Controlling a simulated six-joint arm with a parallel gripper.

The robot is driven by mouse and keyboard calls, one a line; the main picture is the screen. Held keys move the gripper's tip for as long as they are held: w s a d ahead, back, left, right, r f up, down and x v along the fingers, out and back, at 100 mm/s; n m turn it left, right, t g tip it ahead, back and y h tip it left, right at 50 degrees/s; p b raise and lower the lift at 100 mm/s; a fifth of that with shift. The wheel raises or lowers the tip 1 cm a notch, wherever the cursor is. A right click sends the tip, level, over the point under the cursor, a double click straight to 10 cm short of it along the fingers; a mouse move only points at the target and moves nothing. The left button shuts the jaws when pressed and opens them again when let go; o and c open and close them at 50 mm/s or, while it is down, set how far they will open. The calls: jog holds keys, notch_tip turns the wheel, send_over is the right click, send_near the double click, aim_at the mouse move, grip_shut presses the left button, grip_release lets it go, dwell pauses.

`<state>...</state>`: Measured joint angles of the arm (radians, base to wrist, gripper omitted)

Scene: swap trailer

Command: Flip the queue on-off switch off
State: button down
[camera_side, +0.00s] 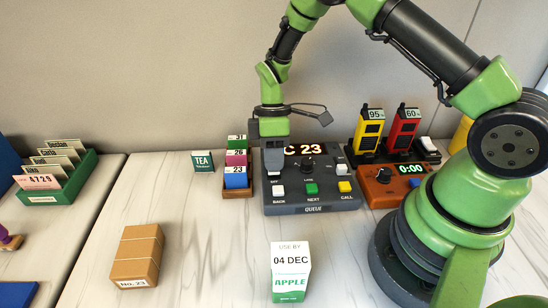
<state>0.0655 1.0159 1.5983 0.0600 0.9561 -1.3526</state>
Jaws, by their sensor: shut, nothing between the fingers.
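The queue console (312,207) is a dark grey box with a lit display reading "C 23", partly covered at its left. It has a black knob (307,165) and white, green and yellow buttons marked BACK, NEXT and CALL. An OFF label shows near its left side, just above the white button. My gripper (273,172) points down over the console's upper left part, just above the OFF label. It is shut and empty.
A wooden rack of coloured cards (237,192) stands close to the console's left. An orange timer (385,190) reading 0:00 and a charger with yellow and red handsets (404,130) stand at right. A white APPLE carton (290,272) and a brown box (137,255) stand in front.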

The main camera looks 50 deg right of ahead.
jog(key=shift+s+a+f, duration=0.1)
jog(key=shift+f, duration=0.1)
jog(key=shift+w+d, duration=0.65)
jog(key=shift+d, duration=0.05)
jog(key=shift+r, duration=0.1)
